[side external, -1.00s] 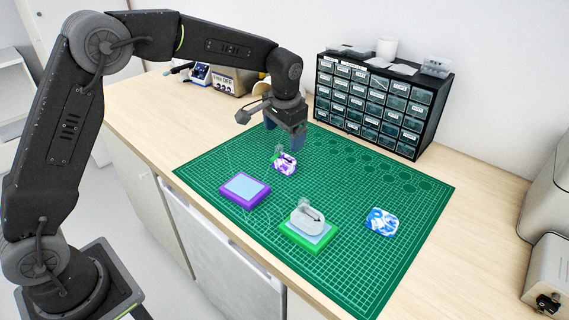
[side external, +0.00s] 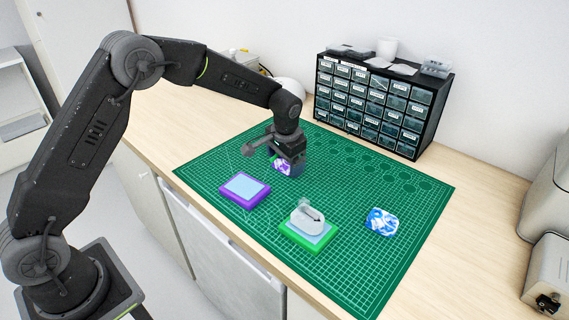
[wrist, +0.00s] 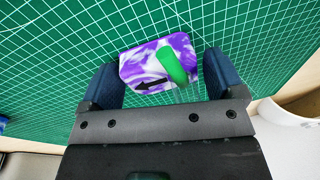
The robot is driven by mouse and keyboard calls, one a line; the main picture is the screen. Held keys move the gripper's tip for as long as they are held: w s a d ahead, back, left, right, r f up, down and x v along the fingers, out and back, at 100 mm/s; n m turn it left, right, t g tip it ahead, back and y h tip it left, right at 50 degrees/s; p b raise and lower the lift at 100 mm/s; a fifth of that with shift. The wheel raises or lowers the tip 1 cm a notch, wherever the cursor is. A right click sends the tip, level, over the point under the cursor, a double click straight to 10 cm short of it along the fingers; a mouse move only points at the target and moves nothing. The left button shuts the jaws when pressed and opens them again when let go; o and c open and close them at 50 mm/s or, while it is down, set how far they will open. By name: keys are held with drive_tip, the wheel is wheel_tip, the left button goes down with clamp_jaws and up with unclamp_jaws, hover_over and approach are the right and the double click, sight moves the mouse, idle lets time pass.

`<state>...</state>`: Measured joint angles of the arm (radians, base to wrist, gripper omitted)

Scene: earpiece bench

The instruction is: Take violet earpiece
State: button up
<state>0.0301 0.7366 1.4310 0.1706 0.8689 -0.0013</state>
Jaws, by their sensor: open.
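The violet earpiece (wrist: 143,62) is a purple and white marbled piece with a green part and a black arrow mark. In the side view the violet earpiece (side external: 283,167) sits on the green mat, partly hidden by my gripper (side external: 290,160). In the wrist view my gripper (wrist: 163,75) is open, with one blue finger to the left of the earpiece and one to the right. Gaps show between fingers and earpiece. A purple-framed pad (side external: 245,189) with a light blue top lies empty left of the front. A blue and white marbled piece (side external: 381,222) lies at the right.
A green-framed pad (side external: 291,236) with a pale grey earpiece (side external: 307,217) on it stands at the mat's front. A black drawer cabinet (side external: 385,105) stands behind the mat (side external: 345,275). The mat's right part is mostly clear.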

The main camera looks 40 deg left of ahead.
drive_tip(key=shift+c, duration=0.5)
drive_tip(key=c, duration=0.7)
drive_tip(key=shift+r, duration=0.1)
